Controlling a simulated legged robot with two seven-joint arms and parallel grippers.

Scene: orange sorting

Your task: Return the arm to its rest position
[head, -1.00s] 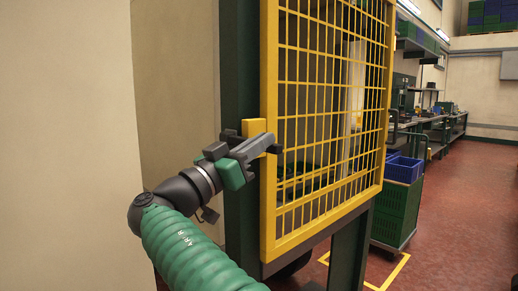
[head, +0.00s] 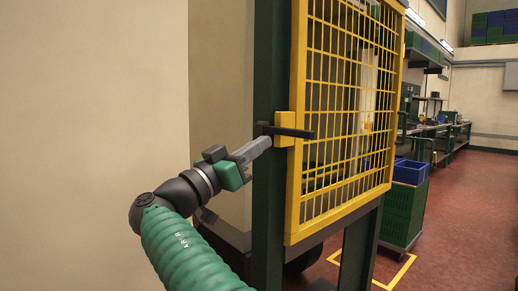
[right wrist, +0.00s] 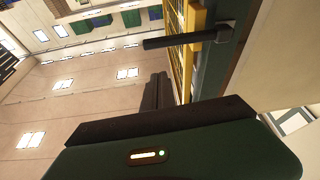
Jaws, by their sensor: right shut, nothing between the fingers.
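My right gripper (head: 266,143) is shut and empty. Its grey fingers point toward the yellow mesh door, and their tips end just left of the dark door handle (head: 296,132). The handle is a level bar on a yellow block at the left edge of the door frame (head: 296,190). In the right wrist view, the closed fingers (right wrist: 157,92) show apart from the handle (right wrist: 180,40), with a gap between them. The green sleeve of my right arm comes up from the bottom. My left gripper is not in view.
A dark green post (head: 267,200) stands beside the door, which looks shut. A plain wall (head: 90,120) fills the left. Green and blue crates (head: 408,200) stand on the right, with open red floor (head: 465,220) beyond.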

